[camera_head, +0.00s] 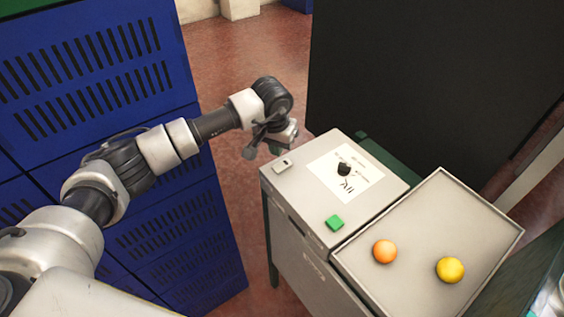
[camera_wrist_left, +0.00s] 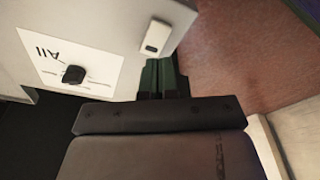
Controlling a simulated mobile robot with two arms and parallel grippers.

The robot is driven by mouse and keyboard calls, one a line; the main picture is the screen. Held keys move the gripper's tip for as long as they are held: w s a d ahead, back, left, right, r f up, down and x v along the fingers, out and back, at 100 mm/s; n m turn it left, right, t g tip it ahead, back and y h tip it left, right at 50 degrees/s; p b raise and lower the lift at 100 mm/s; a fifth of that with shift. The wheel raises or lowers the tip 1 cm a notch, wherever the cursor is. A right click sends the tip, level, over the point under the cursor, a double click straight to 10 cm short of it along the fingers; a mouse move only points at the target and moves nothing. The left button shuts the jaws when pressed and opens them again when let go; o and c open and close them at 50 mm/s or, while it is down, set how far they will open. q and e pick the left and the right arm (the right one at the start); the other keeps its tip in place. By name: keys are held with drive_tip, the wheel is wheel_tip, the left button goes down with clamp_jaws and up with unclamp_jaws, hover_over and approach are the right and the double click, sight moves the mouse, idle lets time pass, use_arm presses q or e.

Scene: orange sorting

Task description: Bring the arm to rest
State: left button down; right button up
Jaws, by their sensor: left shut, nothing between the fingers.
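My left arm reaches in from the left in the head view. Its gripper (camera_head: 276,149) hangs at the far left corner of a grey machine, just off its edge and above the floor. The gripper is shut and empty. In the left wrist view the dark green fingers (camera_wrist_left: 164,78) are together, beside the machine's pale top, with nothing between them. My right gripper does not show in either view.
The grey machine (camera_head: 300,185) carries a black knob (camera_head: 344,169), a small switch (camera_head: 282,165) and a green button (camera_head: 335,223). A tray (camera_head: 440,190) beside it holds an orange fruit (camera_head: 384,251) and a yellow fruit (camera_head: 450,270).

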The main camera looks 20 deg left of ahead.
use_arm(q)
drive_tip(key=shift+r, duration=0.75)
